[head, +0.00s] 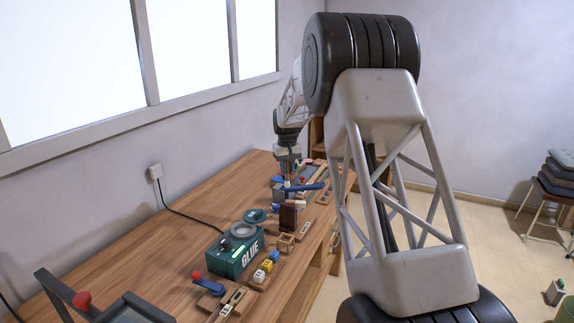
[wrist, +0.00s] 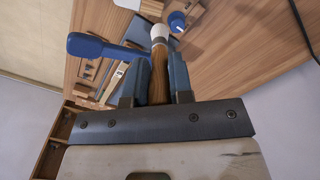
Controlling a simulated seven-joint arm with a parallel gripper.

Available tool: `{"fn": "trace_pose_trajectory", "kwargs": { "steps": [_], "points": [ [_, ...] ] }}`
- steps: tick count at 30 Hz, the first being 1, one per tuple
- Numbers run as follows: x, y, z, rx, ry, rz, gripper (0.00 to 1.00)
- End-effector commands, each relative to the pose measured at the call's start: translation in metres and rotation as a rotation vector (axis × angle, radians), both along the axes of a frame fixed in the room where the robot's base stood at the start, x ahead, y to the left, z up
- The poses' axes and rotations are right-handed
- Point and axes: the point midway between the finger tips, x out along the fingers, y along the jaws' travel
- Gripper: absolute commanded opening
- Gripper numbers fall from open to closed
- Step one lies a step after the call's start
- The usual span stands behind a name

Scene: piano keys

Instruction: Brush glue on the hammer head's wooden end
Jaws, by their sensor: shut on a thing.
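My gripper (wrist: 163,78) is shut on a brush (wrist: 160,68) with a brown wooden handle, between its two blue fingers. The brush's pale tip (wrist: 160,34) points away from the gripper, toward a small light wooden piece with a blue round knob (wrist: 177,20). I cannot tell whether the tip touches anything. In the head view my gripper (head: 288,167) is over the far part of the bench and small. The green glue box (head: 235,256), marked GLUE, stands nearer, with a grey ring on top. I cannot pick out the hammer head or its wooden end for certain.
A blue paddle-shaped piece (wrist: 95,46) lies left of the brush. On the wooden bench (head: 180,236) are a dark brown block (head: 288,218), yellow and white small blocks (head: 264,268), and a red-knobbed blue lever (head: 207,284). The bench's left side is mostly clear, crossed by a black cord.

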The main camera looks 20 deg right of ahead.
Motion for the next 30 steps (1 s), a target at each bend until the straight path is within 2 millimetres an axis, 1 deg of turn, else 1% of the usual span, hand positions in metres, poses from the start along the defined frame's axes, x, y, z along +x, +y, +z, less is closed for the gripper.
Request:
{"fn": "trace_pose_trajectory", "kwargs": {
  "steps": [3,19,23,28,30],
  "points": [
    [0.0,0.0,-0.012,0.0,0.001,0.0,0.0],
    [0.0,0.0,-0.061,0.0,0.001,0.0,0.0],
    [-0.005,-0.012,-0.065,0.0,-0.001,-0.002,0.0],
    [-0.012,-0.025,-0.064,0.0,0.0,-0.001,0.0],
    [-0.008,-0.016,-0.065,0.0,0.0,0.002,0.0]
  ]
}}
